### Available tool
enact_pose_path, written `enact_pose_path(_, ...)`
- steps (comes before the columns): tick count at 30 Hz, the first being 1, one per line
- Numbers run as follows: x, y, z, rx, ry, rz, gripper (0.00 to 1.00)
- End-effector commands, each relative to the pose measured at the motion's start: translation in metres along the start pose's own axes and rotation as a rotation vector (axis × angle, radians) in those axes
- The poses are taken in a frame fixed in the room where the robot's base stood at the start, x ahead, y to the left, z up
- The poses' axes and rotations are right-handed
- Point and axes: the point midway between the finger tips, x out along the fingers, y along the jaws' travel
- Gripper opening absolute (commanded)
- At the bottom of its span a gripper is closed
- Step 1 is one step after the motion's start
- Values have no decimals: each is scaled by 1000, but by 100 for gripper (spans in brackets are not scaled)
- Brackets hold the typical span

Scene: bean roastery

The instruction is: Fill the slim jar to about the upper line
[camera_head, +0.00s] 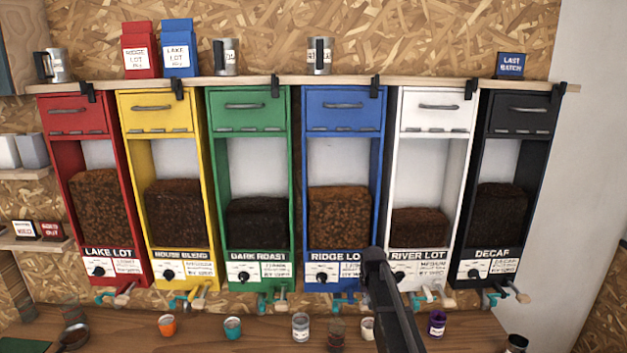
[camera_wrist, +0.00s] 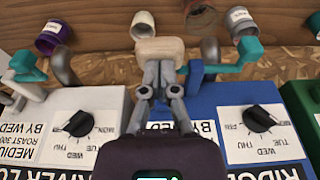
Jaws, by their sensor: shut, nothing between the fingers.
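My gripper (camera_head: 374,256) is shut and empty in front of the gap between the blue RIDGE LOT bin (camera_head: 343,190) and the white RIVER LOT bin (camera_head: 428,150). In the wrist view its fingertips (camera_wrist: 160,66) are close together at a pale wooden lever end (camera_wrist: 160,48) under the bins; I cannot tell whether they touch it. A grey labelled jar (camera_head: 300,326) stands on the counter below the blue bin, and a brownish container (camera_head: 337,334) stands right of it. I cannot tell which container is the slim jar; no upper line is readable.
More bins stand left and right, with spouts and levers below. On the wooden counter (camera_head: 265,342) are an orange cup (camera_head: 167,325), a teal cup (camera_head: 232,328), a cream cup (camera_head: 367,328), a purple cup (camera_head: 437,324) and a dark cup (camera_head: 516,343). Mugs and bags line the shelf above.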

Motion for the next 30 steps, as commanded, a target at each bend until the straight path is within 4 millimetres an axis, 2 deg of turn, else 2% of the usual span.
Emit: enact_pose_path(30, 22, 0, 4, 0, 0, 0, 0)
